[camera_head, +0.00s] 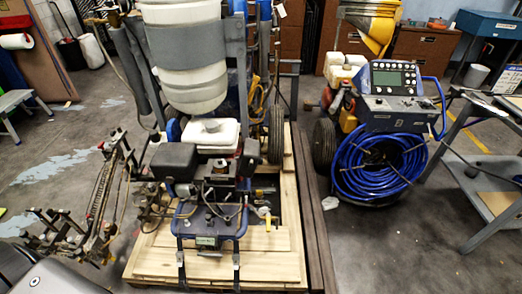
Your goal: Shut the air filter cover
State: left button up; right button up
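The line striper (212,225) stands on a wooden pallet, with its engine in the middle of the view. A black box-shaped housing (172,160) on the left side of the engine looks like the air filter cover. It sits beside the white fuel tank (208,133). At this size I cannot tell whether the cover is open or closed. Neither of my grippers can be made out in the head view, and nothing is seen touching the housing.
The wooden pallet (265,262) lies under the striper. Jointed metal hardware (95,205) juts out at its left. A blue hose reel machine (385,165) stands to the right, with a grey metal cart (490,190) beyond it. Open floor (400,255) lies at the lower right.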

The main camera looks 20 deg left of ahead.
aim_at(250, 156)
jog(key=k, duration=1.3)
jog(key=z, duration=0.7)
jog(key=i, duration=1.85)
jog(key=u, duration=0.7)
